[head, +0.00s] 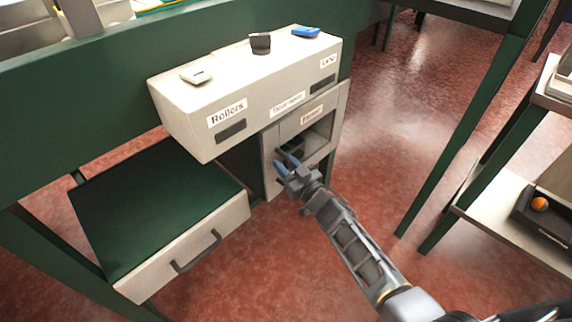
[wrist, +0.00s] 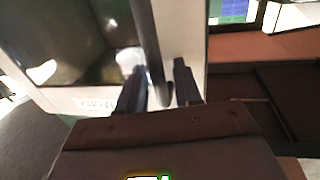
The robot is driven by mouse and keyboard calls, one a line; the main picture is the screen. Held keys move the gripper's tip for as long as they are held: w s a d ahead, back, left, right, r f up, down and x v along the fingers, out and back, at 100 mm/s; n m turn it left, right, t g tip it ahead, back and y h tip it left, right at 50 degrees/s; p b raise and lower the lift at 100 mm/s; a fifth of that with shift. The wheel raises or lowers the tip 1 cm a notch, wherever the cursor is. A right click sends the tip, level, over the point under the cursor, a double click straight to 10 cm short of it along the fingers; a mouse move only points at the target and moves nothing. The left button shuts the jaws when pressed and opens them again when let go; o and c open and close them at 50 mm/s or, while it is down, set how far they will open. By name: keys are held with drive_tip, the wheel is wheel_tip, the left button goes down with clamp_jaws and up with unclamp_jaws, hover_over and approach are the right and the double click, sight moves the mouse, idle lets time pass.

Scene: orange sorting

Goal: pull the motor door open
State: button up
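The motor cabinet (head: 268,165) is a pale box under the control box, with a small label above a window-like opening. The wrist view shows its pale door frame (wrist: 182,30) around a glassy, reflective panel. A dark upright handle bar (wrist: 146,35) runs along that frame. My gripper hides part of the cabinet front.
The control box (head: 185,125), labelled Rollers and Lamp, juts out above the cabinet. An open drawer (head: 150,267) with a dark handle is at the lower left. A shelf with an orange (head: 539,204) in a dark tray stands right. Red floor is free between.

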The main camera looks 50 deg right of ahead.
clamp_jaws()
drive_tip(key=shift+s, duration=0.1)
idle(0.3)
